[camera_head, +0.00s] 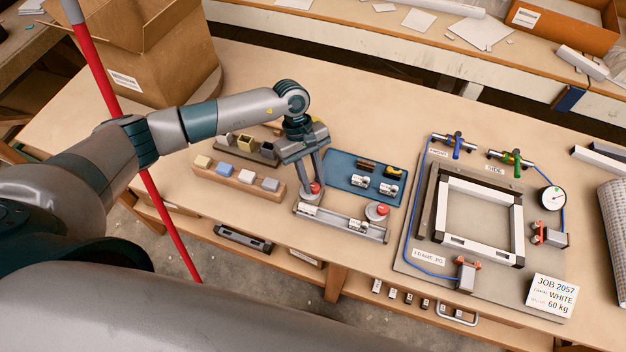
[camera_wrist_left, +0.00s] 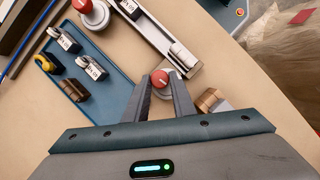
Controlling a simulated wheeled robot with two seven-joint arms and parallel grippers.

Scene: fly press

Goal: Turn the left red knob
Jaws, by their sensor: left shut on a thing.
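The left red knob (camera_head: 315,188) sits on a round grey base on the workbench, at the left end of a metal rail. My left gripper (camera_head: 312,185) reaches down to it from above. In the left wrist view its two fingers (camera_wrist_left: 162,85) are shut on the red knob (camera_wrist_left: 160,78), one on each side. The fingers hide part of the knob and its base. A second red knob (camera_head: 382,209) on a round base stands to the right, apart from the gripper; it also shows in the left wrist view (camera_wrist_left: 84,6). My right gripper is not in view.
A metal rail (camera_head: 340,224) lies just in front of the knobs. A blue mat (camera_head: 345,165) with small parts lies behind. A wooden rack of blocks (camera_head: 238,178) stands left. A frame jig (camera_head: 480,210) fills the right. A red pole (camera_head: 165,205) crosses the left.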

